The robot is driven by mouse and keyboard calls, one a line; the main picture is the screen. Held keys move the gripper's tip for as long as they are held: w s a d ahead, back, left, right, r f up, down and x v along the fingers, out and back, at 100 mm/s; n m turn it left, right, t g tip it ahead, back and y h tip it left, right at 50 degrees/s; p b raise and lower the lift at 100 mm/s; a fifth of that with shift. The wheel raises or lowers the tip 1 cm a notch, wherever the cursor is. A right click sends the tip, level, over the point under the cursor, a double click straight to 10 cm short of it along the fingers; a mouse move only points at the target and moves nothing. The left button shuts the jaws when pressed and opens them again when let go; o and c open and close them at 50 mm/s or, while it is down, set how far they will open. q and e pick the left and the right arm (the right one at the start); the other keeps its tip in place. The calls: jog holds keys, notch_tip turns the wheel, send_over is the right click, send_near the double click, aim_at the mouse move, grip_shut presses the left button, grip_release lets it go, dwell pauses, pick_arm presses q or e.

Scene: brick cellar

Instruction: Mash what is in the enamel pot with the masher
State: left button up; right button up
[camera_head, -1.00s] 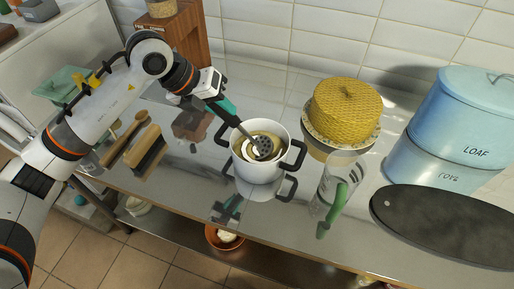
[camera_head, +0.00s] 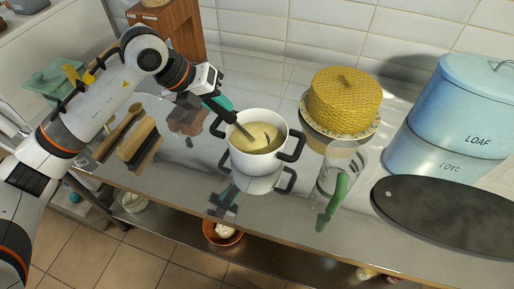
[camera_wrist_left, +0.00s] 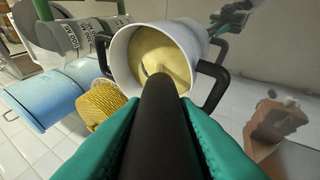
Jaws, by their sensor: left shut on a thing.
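The white enamel pot (camera_head: 247,163) with black handles stands on the metal worktop and holds a pale yellow mass (camera_head: 268,138). My left gripper (camera_head: 219,104), with teal fingers, is up and left of the pot rim. It is shut on the masher's dark handle (camera_wrist_left: 160,135). The masher (camera_head: 242,129) slants down into the pot; its head is hidden in the yellow mass. In the left wrist view the pot (camera_wrist_left: 122,57) lies straight beyond the handle. My right gripper is in neither view.
A glass jug with a green handle (camera_head: 337,196) stands right of the pot. A yellow woven dome (camera_head: 345,100) on a plate is behind it. Brushes (camera_head: 140,145) lie left.

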pick_arm(q)
jog(key=shift+r, duration=0.1)
jog(key=shift+r+p, duration=0.85)
jog(key=shift+r, duration=0.65)
jog(key=shift+f, duration=0.2)
jog(key=shift+f+b, duration=1.4)
jog(key=shift+b, duration=0.15)
jog(key=shift+r, duration=0.15)
jog(key=shift+r+p, duration=0.85)
jog(key=shift+r, duration=0.6)
jog(key=shift+f, duration=0.15)
